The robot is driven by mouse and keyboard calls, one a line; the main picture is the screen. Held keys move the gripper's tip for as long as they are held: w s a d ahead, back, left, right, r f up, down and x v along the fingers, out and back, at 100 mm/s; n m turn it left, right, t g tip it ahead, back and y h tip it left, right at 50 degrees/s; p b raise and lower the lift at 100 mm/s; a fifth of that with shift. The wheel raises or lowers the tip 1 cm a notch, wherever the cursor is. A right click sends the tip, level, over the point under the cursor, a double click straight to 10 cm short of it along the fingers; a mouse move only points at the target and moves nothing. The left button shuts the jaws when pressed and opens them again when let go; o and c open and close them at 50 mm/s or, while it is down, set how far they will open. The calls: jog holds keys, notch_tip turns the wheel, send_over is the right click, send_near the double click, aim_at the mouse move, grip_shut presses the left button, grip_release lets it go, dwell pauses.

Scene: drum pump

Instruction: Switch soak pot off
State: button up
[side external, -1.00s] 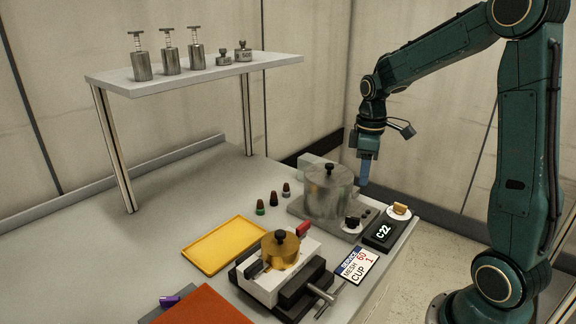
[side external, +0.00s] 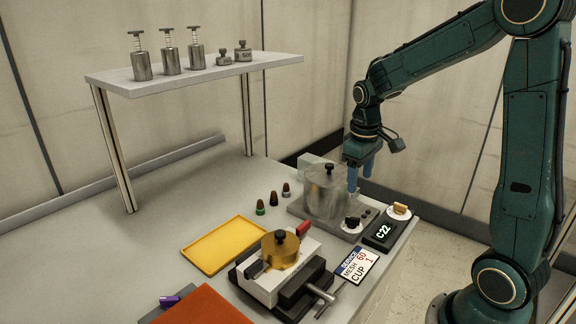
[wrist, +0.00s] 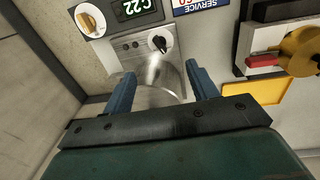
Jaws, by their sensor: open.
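The soak pot (side external: 325,196) is a grey metal vessel with a black-knobbed lid, standing on a grey base at the table's right side. A black knob on a white dial (side external: 351,224) sits on the base in front of the pot; this dial also shows in the wrist view (wrist: 158,42). My gripper (side external: 361,182) is open and empty, with blue fingers just right of the pot and above the dial. In the wrist view my gripper (wrist: 160,75) has its fingers apart over the pot, which is partly hidden, with the dial beyond the fingertips.
A vise (side external: 285,285) holding a brass cup (side external: 280,250), a service card (side external: 357,265) and a yellow tray (side external: 224,245) are in front.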

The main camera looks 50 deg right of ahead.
aim_at(353, 218)
jog(key=a+m+h, duration=0.1)
jog(key=m, duration=0.3)
jog(key=a+m+t+h, duration=0.1)
jog(key=m, duration=0.3)
jog(key=s+a+m+h, duration=0.1)
jog(key=m, duration=0.4)
jog(key=shift+s+a+f+t, duration=0.1)
jog(key=shift+a+f+t, duration=0.1)
jog(key=shift+a+t, duration=0.15)
jog(key=shift+f, duration=0.15)
jog(key=shift+x, duration=6.75)
jog(key=c, duration=1)
